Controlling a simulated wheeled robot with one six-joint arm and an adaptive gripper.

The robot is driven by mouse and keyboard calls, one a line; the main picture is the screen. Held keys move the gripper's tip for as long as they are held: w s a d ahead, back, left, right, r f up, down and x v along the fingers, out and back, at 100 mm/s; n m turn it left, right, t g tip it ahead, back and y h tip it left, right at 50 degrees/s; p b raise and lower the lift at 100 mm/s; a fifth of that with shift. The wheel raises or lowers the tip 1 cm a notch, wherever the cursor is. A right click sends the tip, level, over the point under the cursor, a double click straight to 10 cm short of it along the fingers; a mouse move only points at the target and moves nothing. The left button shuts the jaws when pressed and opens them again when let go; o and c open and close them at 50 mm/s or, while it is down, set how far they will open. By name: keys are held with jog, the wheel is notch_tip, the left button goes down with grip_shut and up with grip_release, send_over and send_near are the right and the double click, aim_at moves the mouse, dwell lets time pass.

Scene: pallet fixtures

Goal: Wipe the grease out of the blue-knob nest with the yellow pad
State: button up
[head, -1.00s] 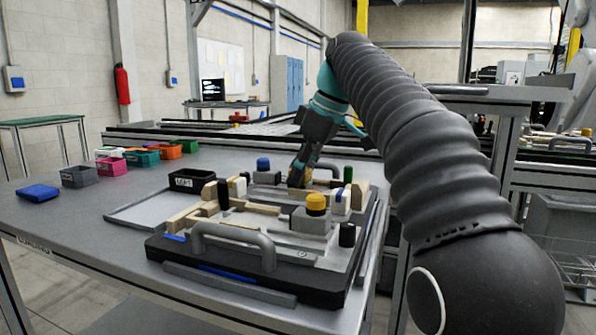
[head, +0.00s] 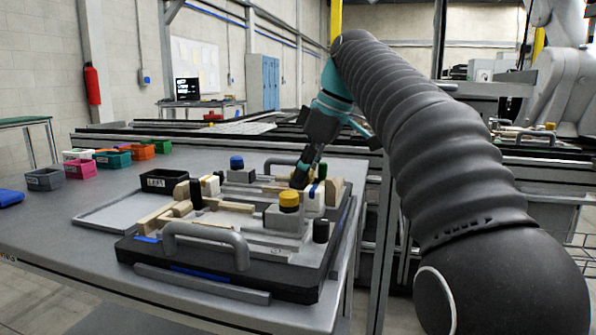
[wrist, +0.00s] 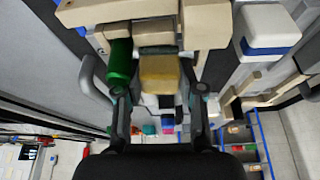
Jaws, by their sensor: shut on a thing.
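My gripper (head: 302,180) is low over the back right part of the pallet fixture (head: 235,245). In the wrist view my gripper (wrist: 160,90) is shut on the yellow pad (wrist: 160,76), which sits between its fingers. Only a little yellow of the pad shows behind the gripper in the head view. The blue knob (head: 237,162) stands on a grey block at the back of the fixture, left of my gripper. The inside of its nest is not visible in the head view, and I cannot make out any grease.
A yellow knob (head: 289,199) and a black knob (head: 321,230) stand in front of my gripper. A green cylinder (wrist: 120,65) is close beside the left finger. A grey handle (head: 205,238) rises at the front. A black bin (head: 165,181) and several coloured bins stand left.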

jog(key=shift+a, duration=0.1)
jog(key=shift+w+a+p, duration=0.35)
jog(key=shift+a+p, duration=0.35)
jog(key=shift+a, duration=0.2)
jog(key=shift+w+a+f, duration=0.2)
jog(key=shift+a+f, duration=0.15)
jog(key=shift+a, duration=0.4)
jog(key=shift+w+a+r+p, duration=0.1)
jog(key=shift+w+a+p, duration=0.2)
jog(key=shift+a+p, duration=0.6)
jog(key=shift+w+a, duration=0.2)
jog(key=shift+a, duration=0.4)
jog(key=shift+p, duration=0.3)
notch_tip(320, 180, up, 3)
jog(key=p, duration=0.2)
jog(key=shift+a+p, duration=0.1)
jog(key=shift+p, duration=0.3)
jog(key=shift+w+d+r, duration=0.15)
jog(key=shift+d+r, duration=0.05)
jog(key=shift+r, duration=1.4)
